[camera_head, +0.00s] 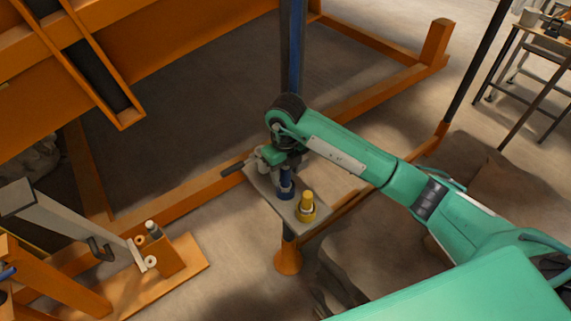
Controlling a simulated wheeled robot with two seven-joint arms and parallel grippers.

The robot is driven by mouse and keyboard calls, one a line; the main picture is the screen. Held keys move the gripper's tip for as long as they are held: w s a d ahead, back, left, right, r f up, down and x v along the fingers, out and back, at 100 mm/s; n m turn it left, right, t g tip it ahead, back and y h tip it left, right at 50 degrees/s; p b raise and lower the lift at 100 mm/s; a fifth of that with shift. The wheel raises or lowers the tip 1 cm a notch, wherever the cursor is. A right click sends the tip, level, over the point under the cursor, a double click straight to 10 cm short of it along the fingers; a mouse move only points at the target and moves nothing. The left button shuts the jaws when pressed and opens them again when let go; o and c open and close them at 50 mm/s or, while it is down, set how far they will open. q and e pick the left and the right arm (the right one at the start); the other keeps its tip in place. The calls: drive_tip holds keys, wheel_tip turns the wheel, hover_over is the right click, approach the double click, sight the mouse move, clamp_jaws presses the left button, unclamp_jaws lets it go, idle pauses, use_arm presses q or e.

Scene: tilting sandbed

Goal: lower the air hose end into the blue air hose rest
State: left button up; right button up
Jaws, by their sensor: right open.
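The blue air hose rest (286,191) stands upright on a small grey plate (313,225) on a post. My right gripper (284,174) is directly above the blue rest, at the end of the teal arm that comes in from the right. Its fingers are small and partly hidden by the wrist, and it is open. A greyish piece shows between the gripper and the blue rest; I cannot tell whether it is the air hose end or a finger. My left gripper is not in view.
A yellow rest (306,208) stands close beside the blue one on the plate. A dark bar (234,169) sticks out at the plate's left edge. A dark and blue upright (293,45) rises behind my wrist. Orange frame beams (180,213) surround the stand.

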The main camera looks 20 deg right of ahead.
wheel_tip(320, 180, up, 5)
drive_tip(key=shift+r+b, duration=0.2)
drive_tip(key=shift+b, duration=0.75)
wheel_tip(320, 180, up, 8)
drive_tip(key=shift+r, duration=0.15)
